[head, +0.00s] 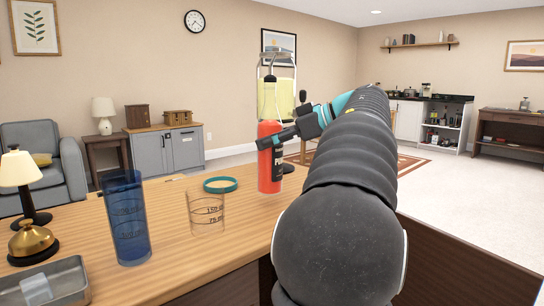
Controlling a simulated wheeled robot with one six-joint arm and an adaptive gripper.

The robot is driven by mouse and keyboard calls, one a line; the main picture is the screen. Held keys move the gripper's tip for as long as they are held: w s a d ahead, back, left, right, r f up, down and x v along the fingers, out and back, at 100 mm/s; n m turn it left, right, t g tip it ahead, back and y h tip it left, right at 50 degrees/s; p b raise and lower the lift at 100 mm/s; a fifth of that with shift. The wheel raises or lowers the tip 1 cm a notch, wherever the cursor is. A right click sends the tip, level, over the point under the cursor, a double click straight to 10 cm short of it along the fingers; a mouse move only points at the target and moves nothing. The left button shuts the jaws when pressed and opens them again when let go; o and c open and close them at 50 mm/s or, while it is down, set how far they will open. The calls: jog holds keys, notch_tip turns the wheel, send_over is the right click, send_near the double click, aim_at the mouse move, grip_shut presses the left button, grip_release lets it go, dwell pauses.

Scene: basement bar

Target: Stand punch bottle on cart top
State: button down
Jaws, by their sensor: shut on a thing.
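The punch bottle (269,172) is red with a dark label starting with "PU" and a clear, narrow upper part. It is upright at the far right end of the wooden counter. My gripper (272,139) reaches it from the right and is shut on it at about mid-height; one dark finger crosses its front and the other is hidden. I cannot tell whether its base touches the counter or hangs just above it. I cannot make out the cart top for sure in this view.
The wooden counter (165,243) holds a blue tumbler (126,220), a clear measuring cup (206,214), a teal-rimmed round dish (220,185), a brass bell (31,241), a small lamp (19,175) and a grey metal tray (45,286). Open floor lies to the right.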

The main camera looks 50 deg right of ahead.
aim_at(272, 154)
jog(key=shift+f+b, duration=0.4)
jog(key=shift+f, duration=1.25)
jog(key=shift+c, duration=1.4)
grip_release()
jog(key=shift+f, duration=0.1)
jog(key=shift+s+d+r, duration=0.1)
jog(key=shift+s+r, duration=0.15)
jog(key=shift+r, duration=0.1)
jog(key=p+v, duration=0.2)
jog(key=v, duration=0.9)
jog(key=shift+s, duration=0.2)
jog(key=shift+d+r, duration=0.1)
